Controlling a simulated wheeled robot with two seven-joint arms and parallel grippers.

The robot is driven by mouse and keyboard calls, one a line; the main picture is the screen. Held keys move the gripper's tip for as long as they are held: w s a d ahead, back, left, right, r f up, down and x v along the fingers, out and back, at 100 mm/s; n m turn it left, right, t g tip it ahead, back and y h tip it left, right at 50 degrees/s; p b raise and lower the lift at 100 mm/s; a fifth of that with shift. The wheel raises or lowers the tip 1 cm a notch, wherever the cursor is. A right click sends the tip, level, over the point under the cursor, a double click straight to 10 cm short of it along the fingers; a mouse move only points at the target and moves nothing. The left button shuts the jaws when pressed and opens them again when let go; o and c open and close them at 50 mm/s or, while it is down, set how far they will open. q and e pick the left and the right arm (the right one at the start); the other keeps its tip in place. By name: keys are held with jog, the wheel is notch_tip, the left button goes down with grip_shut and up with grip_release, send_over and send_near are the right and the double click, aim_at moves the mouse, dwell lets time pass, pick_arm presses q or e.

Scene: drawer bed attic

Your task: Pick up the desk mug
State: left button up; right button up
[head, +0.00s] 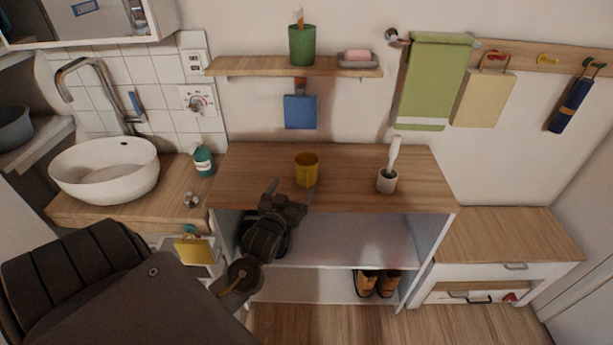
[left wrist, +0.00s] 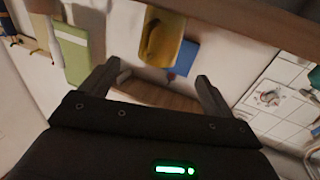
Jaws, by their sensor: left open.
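The desk mug is a yellow mug (head: 306,170) standing upright on the wooden desk top (head: 350,185), near its middle. My left gripper (head: 290,194) is open and empty at the desk's front edge, just in front and to the left of the mug. In the left wrist view, which looks upside down, the mug (left wrist: 161,37) shows beyond the two open fingertips (left wrist: 158,71), near the top of the picture. No contact between fingers and mug is visible. My right gripper is in neither view.
A white cup with a brush (head: 387,180) stands right of the mug. A green bottle (head: 203,160) and white basin (head: 105,170) are left. A wall shelf (head: 290,67) with a green cup (head: 302,45) hangs above. Desk space between mug and white cup is clear.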

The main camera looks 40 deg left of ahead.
aim_at(302, 171)
pick_arm(q)
jog(key=x, duration=0.2)
jog(key=b+x, duration=0.1)
jog(key=x, duration=0.1)
jog(key=shift+f, duration=0.2)
jog(key=shift+w+r, duration=0.1)
jog(key=shift+w+a+b, duration=0.1)
jog(key=shift+w+b, duration=0.1)
jog(key=shift+b, duration=0.25)
jog(key=b+x, duration=0.3)
jog(key=x, duration=0.1)
jog(key=shift+w, duration=0.25)
jog(key=shift+w+a, duration=0.1)
jog(key=shift+w, duration=0.05)
jog(key=shift+r, duration=0.1)
jog(key=shift+c, duration=0.7)
jog(key=c, duration=1)
jog(key=shift+c, duration=0.3)
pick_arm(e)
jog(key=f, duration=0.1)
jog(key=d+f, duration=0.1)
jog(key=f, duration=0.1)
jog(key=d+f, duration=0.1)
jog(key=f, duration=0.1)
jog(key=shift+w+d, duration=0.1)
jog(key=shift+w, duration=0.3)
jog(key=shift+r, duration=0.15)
